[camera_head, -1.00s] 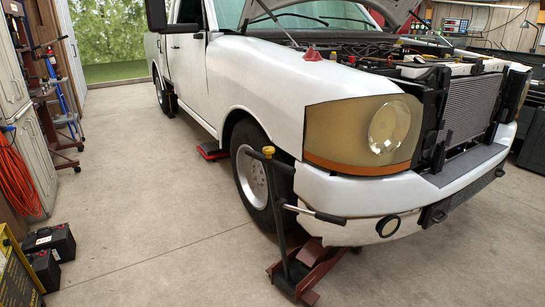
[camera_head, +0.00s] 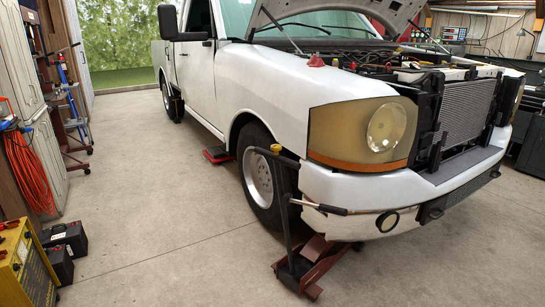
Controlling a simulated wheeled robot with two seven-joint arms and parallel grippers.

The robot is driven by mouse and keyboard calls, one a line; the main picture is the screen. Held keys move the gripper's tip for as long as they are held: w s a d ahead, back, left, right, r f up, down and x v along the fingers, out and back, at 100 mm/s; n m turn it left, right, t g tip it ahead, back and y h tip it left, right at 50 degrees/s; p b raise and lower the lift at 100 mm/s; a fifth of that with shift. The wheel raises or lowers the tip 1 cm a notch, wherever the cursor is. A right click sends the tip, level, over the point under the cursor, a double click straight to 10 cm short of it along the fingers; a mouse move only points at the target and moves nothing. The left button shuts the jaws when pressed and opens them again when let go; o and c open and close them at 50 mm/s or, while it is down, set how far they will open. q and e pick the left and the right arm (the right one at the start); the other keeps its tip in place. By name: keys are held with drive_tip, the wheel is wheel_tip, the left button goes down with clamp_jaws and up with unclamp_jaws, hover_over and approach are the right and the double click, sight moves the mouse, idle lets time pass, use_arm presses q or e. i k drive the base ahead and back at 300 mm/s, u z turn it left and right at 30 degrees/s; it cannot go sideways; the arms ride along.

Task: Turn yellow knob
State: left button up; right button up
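A small yellow knob (camera_head: 276,149) sits at the top of the upright black handle of a floor jack (camera_head: 306,265). The jack stands by the front bumper of a white pickup (camera_head: 290,95), and its dark red base lies on the floor partly under the bumper. A black and silver bar (camera_head: 318,206) sticks out sideways from the handle. Neither of my grippers shows in the head view.
A yellow machine (camera_head: 26,265) and black batteries (camera_head: 66,238) stand on the floor at the lower left. A coiled orange hose (camera_head: 28,172) hangs by grey cabinets. A red stand (camera_head: 217,154) is under the truck. The concrete floor left of the truck is clear.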

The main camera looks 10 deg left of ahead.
sight(276, 148)
drive_tip(key=z, duration=0.65)
drive_tip(key=i, duration=0.6)
drive_tip(key=z, duration=0.1)
